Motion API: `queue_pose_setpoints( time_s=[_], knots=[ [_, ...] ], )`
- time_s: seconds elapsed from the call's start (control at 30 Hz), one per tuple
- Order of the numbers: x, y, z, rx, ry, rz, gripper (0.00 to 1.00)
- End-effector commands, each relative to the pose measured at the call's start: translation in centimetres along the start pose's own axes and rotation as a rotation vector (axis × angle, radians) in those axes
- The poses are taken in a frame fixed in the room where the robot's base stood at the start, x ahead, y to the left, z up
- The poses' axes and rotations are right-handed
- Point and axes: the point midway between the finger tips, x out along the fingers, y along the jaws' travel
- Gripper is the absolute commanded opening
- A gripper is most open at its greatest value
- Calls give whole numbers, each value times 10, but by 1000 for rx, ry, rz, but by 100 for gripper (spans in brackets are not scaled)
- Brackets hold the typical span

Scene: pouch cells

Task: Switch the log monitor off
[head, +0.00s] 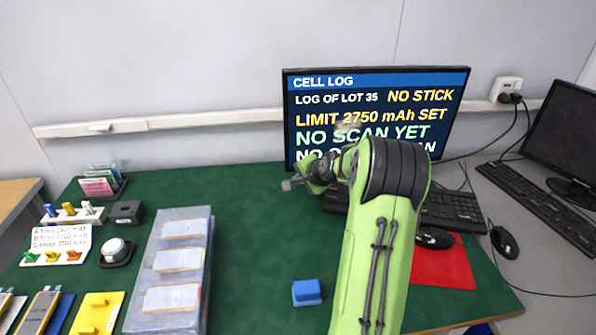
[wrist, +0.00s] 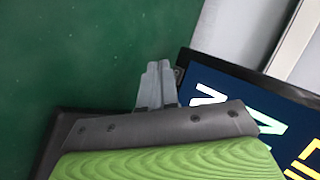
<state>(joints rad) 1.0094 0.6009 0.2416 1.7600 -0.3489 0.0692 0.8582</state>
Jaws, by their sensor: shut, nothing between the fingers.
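The log monitor (head: 380,78) stands at the back of the green table and its screen is lit. It reads "CELL LOG", "LOG OF LOT 35", "NO STICK", "LIMIT 2750 mAh SET" and "NO SCAN YET"; my arm covers part of the lowest line. My gripper (head: 288,185) is shut and empty, in front of the monitor's lower left corner. In the wrist view the shut fingers (wrist: 156,68) lie close to a corner of the monitor (wrist: 262,95). I cannot tell whether they touch it. No power button can be made out.
A black keyboard (head: 452,212) and mouse (head: 434,238) lie below the monitor, partly behind my arm. A blue block (head: 307,292) and a tray of pouch cells (head: 202,270) lie left of my arm. A dark second screen (head: 563,130) stands at right.

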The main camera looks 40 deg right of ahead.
Motion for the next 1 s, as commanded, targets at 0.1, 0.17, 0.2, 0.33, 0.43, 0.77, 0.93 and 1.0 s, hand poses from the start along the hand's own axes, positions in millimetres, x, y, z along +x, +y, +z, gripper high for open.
queue_pose_setpoints(
  time_s=[0.1, 0.17, 0.2, 0.33, 0.43, 0.77, 0.93, 1.0],
  knots=[
    [0, 0, 0, 0, 0, 0, 0],
    [0, 0, 0, 0, 0, 0, 0],
    [0, 0, 0, 0, 0, 0, 0],
    [0, 0, 0, 0, 0, 0, 0],
    [0, 0, 0, 0, 0, 0, 0],
    [1, -2, -1, 0, 0, 0, 0],
    [5, -5, -4, 0, -1, 0, 0],
    [6, -5, -4, 0, 0, 1, 0]
  ],
)
